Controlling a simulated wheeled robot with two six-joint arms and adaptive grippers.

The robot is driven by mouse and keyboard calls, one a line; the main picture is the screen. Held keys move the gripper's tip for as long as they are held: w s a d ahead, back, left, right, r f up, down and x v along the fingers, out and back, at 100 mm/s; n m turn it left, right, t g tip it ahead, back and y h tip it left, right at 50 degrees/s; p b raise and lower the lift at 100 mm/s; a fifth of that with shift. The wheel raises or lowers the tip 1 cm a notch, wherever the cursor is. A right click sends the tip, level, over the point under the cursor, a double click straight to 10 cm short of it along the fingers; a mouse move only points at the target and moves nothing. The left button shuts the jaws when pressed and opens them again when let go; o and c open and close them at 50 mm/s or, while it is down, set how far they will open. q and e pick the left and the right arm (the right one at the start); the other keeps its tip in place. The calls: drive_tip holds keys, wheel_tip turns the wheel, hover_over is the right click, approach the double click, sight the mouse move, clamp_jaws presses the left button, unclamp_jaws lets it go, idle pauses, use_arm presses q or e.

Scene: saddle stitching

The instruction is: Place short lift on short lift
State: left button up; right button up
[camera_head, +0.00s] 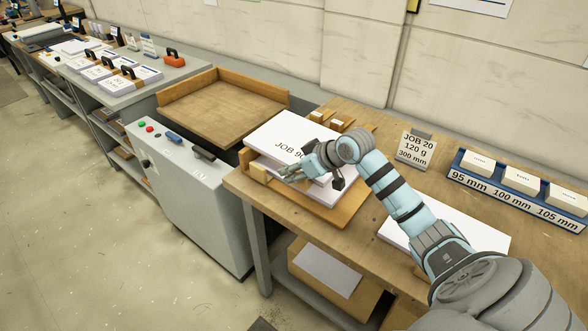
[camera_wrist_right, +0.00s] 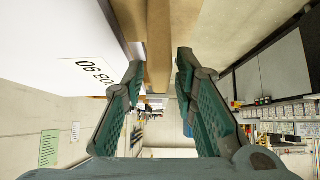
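A white paper lift marked JOB 90 (camera_head: 272,138) lies on a wooden board at the left part of the bench. Its label also shows, upside down, in the right wrist view (camera_wrist_right: 60,45). Another white lift (camera_head: 470,232) lies flat at the bench's right, partly hidden behind my right arm. I cannot tell which of them are the short lifts. My left gripper is out of view.
A wooden tray (camera_head: 222,112) on a grey machine (camera_head: 190,190) stands left. A JOB 20 sign (camera_head: 416,149) and a blue rack (camera_head: 520,198) with small white blocks stand at the back right. A box (camera_head: 335,285) is below the bench. Open floor lies left.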

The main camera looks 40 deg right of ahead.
drive_tip(key=shift+r, duration=0.1)
drive_tip(key=shift+s+d+r, duration=0.15)
drive_tip(key=shift+r, duration=0.1)
drive_tip(key=p+v, duration=0.3)
drive_tip(key=v, duration=0.8)
drive_tip(key=shift+s, duration=0.25)
drive_tip(key=shift+r, duration=0.1)
